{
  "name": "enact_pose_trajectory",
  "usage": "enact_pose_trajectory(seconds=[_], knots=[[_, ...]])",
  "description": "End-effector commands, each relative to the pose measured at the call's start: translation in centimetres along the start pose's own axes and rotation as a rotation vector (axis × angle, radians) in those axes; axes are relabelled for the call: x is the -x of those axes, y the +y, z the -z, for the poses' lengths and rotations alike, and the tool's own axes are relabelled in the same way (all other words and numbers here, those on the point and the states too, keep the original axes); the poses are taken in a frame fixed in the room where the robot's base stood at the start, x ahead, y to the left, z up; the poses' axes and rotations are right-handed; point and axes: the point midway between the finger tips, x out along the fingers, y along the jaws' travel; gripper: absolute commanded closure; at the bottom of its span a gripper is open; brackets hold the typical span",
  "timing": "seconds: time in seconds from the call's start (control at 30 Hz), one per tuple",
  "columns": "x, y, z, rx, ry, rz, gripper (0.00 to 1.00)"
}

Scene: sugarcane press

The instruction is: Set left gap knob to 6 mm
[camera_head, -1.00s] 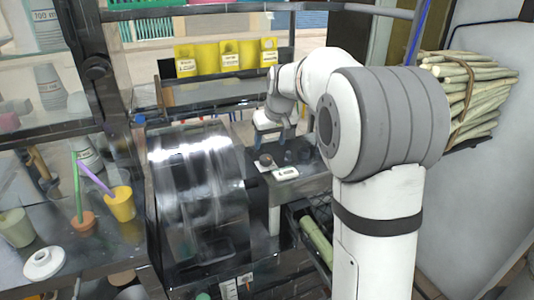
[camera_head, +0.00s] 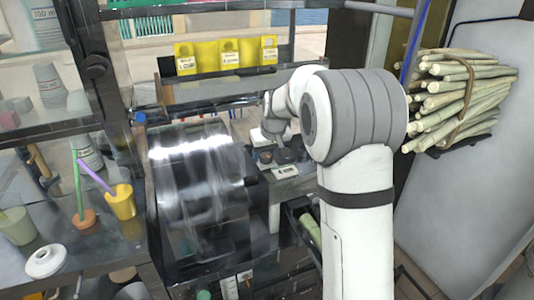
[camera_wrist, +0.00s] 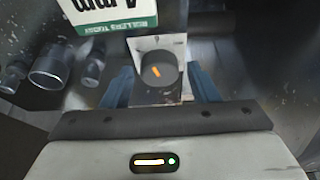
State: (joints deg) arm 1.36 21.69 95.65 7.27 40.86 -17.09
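In the wrist view a round dark knob (camera_wrist: 158,66) with an orange pointer mark stands on a pale plate. My gripper (camera_wrist: 162,80) is open, with one blue finger on each side of the knob and visible gaps between. A white and green sign (camera_wrist: 108,12), cut off by the frame edge, shows "4 mm" upside down and "ROLLERS TODAY". In the head view my gripper (camera_head: 275,130) is above dark knobs (camera_head: 265,157) beside the press, behind a small white display (camera_head: 285,172). Its fingers are hard to see there. I cannot tell which knob is the left one.
The shiny press drum (camera_head: 200,185) stands just left of the knobs. Yellow boxes (camera_head: 230,55) are on a shelf behind. A cane bundle (camera_head: 465,95) is at the right. A yellow cup (camera_head: 120,201) stands on the left counter. Metal cylinders (camera_wrist: 50,65) lie left of the knob.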

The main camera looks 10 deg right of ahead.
Motion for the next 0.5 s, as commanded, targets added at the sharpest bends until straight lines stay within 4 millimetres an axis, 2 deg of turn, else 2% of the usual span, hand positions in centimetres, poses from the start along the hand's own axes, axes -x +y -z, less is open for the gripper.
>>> enact_pose_trajectory(seconds=[0.03, 0.4, 0.5], knots=[[0.02, 0.00, 0.00, 0.000, 0.000, 0.000, 0.51], [0.04, 0.01, 0.00, 0.000, 0.000, 0.000, 0.81], [0.04, 0.01, 0.00, 0.000, 0.000, 0.000, 0.86]])
